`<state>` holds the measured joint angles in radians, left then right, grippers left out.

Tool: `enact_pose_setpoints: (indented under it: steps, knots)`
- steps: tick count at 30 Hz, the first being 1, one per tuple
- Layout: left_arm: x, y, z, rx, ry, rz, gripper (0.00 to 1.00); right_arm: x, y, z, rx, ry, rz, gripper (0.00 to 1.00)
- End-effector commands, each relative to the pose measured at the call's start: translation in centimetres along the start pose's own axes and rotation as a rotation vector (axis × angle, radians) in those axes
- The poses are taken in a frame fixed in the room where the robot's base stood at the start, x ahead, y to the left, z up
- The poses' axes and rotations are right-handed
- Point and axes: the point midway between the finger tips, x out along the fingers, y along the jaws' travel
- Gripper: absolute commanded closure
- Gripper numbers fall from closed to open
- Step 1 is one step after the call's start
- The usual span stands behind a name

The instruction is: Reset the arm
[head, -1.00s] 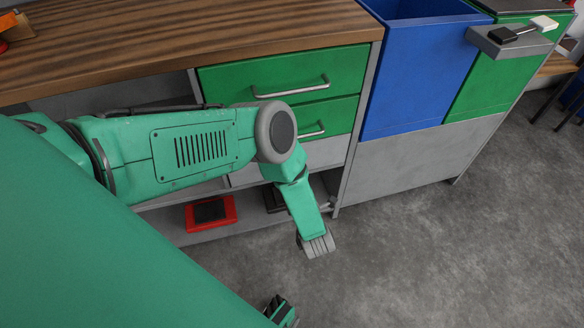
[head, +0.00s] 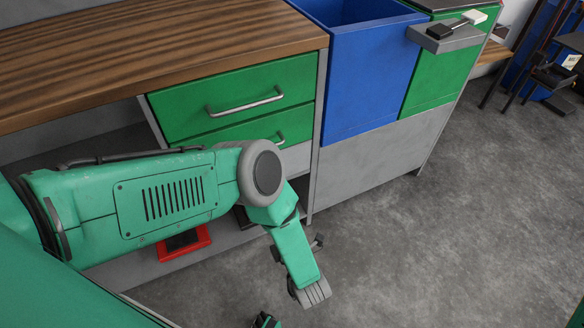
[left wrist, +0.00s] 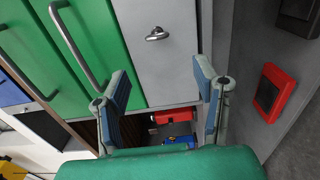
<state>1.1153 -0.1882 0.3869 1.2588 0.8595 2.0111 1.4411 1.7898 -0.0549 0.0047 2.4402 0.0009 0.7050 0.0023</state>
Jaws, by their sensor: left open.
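My left arm comes in from the left in the head view, bends at a grey round joint and points down in front of the cabinet. Its gripper is mostly hidden there behind the forearm. In the left wrist view my left gripper (left wrist: 161,90) is open, with its two blue-padded fingers wide apart and nothing between them. Beyond the fingers are a grey panel (left wrist: 158,65) with a small metal catch and the green drawers (head: 240,100), seen turned on their side.
A wooden worktop (head: 160,50) tops the cabinet. A blue bin (head: 370,80) stands right of the drawers, with a grey ledge (head: 445,38) beyond. A red item (head: 185,243) lies on the low shelf; a red box (left wrist: 275,92) shows in the wrist view.

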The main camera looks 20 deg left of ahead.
Motion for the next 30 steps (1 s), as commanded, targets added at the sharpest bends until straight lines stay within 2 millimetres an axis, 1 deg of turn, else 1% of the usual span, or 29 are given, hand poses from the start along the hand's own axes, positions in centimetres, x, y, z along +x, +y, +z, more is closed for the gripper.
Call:
enact_pose_setpoints:
  steps: [5,8,11,13,14,16,17,18,20,21,24,27,30]
  knots:
    - [0.1,0.0,0.1,0.003,-0.003,-0.002,0.45,0.0,0.0,0.0,0.000,0.000,0.000,1.00]
    - [0.5,0.3,0.6,0.057,-0.054,-0.038,0.45,-0.4,0.0,0.0,0.000,-0.001,0.000,1.00]
    - [1.2,0.6,1.6,0.221,-0.201,-0.129,0.45,-1.3,0.0,0.0,0.000,-0.001,0.000,1.00]
    - [1.5,0.9,2.1,0.413,-0.360,-0.213,0.45,-2.1,0.0,-0.1,0.000,-0.001,0.000,1.00]
    - [1.4,1.1,2.0,0.510,-0.438,-0.248,0.45,-2.5,0.0,-0.1,0.000,-0.001,0.000,1.00]
    - [0.8,1.5,1.1,0.755,-0.634,-0.324,0.45,-3.5,0.0,-0.1,0.000,-0.001,0.000,1.00]
    - [0.3,1.8,0.3,0.864,-0.718,-0.353,0.45,-3.8,0.0,-0.2,0.000,-0.001,0.000,1.00]
    - [-0.4,2.3,-1.1,1.008,-0.832,-0.389,0.45,-4.3,0.0,-0.2,0.000,-0.001,0.000,1.00]
    - [-1.8,3.3,-3.9,1.219,-1.010,-0.438,0.45,-5.0,0.1,-0.2,0.000,-0.001,0.000,1.00]
    - [-3.0,4.3,-6.3,1.352,-1.130,-0.469,0.45,-5.5,0.1,-0.2,0.000,-0.001,0.000,1.00]
    - [-5.7,6.9,-11.8,1.607,-1.400,-0.528,0.45,-6.3,0.1,-0.3,0.000,-0.001,0.000,1.00]
    - [-7.9,9.2,-16.0,1.751,-1.597,-0.562,0.45,-6.7,0.1,-0.3,0.000,-0.001,0.000,1.00]
    - [-9.2,10.8,-18.6,1.825,-1.725,-0.579,0.45,-6.9,0.1,-0.3,0.000,-0.001,0.000,1.00]
